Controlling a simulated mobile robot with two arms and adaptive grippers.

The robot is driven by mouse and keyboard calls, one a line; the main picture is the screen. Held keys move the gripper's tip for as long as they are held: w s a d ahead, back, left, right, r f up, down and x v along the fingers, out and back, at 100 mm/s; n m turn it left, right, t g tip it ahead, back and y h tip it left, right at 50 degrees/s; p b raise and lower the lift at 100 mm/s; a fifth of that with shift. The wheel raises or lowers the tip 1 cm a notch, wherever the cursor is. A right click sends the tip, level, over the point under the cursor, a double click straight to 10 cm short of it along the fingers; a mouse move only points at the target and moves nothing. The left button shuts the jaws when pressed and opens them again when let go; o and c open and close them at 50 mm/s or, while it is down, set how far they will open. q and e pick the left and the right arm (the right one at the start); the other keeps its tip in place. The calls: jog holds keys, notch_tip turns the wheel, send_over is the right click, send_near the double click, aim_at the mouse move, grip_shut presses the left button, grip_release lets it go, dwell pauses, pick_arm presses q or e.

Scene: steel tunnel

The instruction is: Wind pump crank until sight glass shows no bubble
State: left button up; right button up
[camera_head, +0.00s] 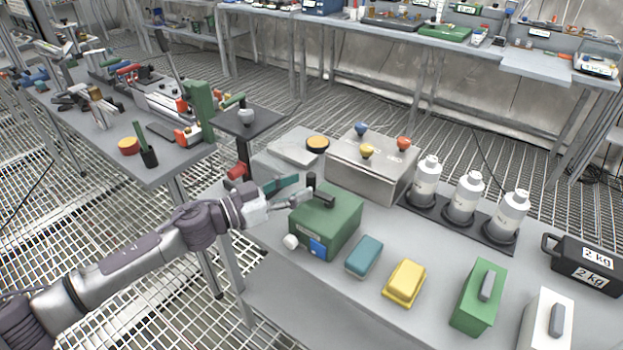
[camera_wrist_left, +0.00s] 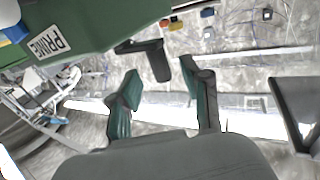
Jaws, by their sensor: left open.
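The pump is a green box (camera_head: 328,222) on the grey table, with a white round part and a blue patch on its front. Its black crank (camera_head: 318,194) lies across the top with an upright grip at one end. In the left wrist view the green box (camera_wrist_left: 90,22) carries a "PRIME" label, and the black crank grip (camera_wrist_left: 158,62) hangs near the gap between my fingers. My left gripper (camera_head: 290,192) is open beside the crank; its two teal fingers also show in the left wrist view (camera_wrist_left: 160,88). I cannot make out a bubble or clearly identify the sight glass.
A steel box with coloured knobs (camera_head: 370,170) stands behind the pump. White bottles (camera_head: 462,198) stand in a dark rack to the right. Blue (camera_head: 364,256) and yellow (camera_head: 404,282) blocks lie in front. A black stand (camera_head: 245,122) rises behind my arm. A tool-covered bench (camera_head: 180,160) is at left.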

aim_at(312, 181)
pick_arm(q)
jog(key=shift+x, duration=2.05)
grip_shut()
